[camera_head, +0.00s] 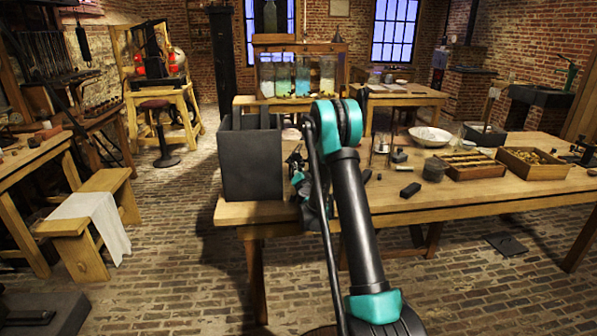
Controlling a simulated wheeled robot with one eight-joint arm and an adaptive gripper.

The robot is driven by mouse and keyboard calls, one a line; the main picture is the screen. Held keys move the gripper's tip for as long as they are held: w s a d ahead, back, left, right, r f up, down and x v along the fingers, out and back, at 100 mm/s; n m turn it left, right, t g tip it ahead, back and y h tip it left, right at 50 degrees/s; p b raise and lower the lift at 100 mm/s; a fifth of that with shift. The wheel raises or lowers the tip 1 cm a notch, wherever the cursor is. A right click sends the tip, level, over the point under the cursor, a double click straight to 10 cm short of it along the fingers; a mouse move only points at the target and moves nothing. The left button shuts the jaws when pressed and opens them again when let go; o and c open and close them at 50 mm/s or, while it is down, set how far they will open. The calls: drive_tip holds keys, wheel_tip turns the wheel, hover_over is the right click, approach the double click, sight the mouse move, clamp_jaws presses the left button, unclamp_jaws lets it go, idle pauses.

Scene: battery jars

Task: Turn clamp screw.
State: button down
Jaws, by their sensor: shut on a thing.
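My gripper (296,163) is at the near left part of the wooden table (460,200), just right of a tall dark grey box (251,160). It is partly hidden behind my own teal and black arm. It looks shut on a small dark part, which I take to be the clamp screw; this part is too small and too covered to make out. I cannot tell whether the screw is turned.
On the table's right are a white bowl (430,136), a dark round jar (433,170) and two wooden trays (470,163) (533,163). A small black block (410,190) lies nearer. Glass jars (303,76) with coloured liquid stand behind. The front right tabletop is clear.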

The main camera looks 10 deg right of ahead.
drive_tip(key=m, duration=2.3)
drive_tip(key=shift+m, duration=0.3)
drive_tip(key=m, duration=1.3)
drive_tip(key=shift+m, duration=0.3)
